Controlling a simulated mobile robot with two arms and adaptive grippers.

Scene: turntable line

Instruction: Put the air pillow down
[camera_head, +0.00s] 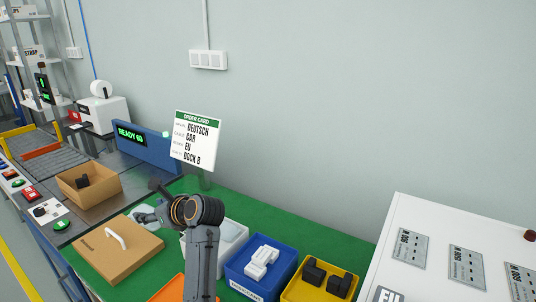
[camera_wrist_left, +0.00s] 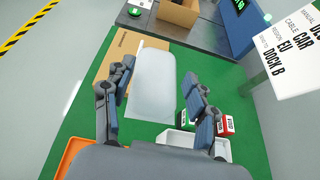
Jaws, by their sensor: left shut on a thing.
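The air pillow (camera_wrist_left: 152,80) is a pale, translucent, flat rectangle in the left wrist view. My left gripper (camera_wrist_left: 160,98) has one finger at each side of it and is shut on it. In the head view the left gripper (camera_head: 152,212) is above the green bench mat, near the inner edge of a flat brown cardboard piece (camera_head: 95,258). There the pillow (camera_head: 143,213) shows only as a small pale patch, mostly hidden by the gripper. In the left wrist view it overlaps the cardboard and the green mat. My right gripper is not in view.
A white bin (camera_head: 232,232), a blue bin (camera_head: 240,285) and a yellow bin (camera_head: 300,292) stand right of my arm. A curved white piece (camera_head: 116,238) lies on the cardboard. An open carton (camera_head: 75,190) holding a dark item stands behind. An order card (camera_head: 196,145) stands at the back.

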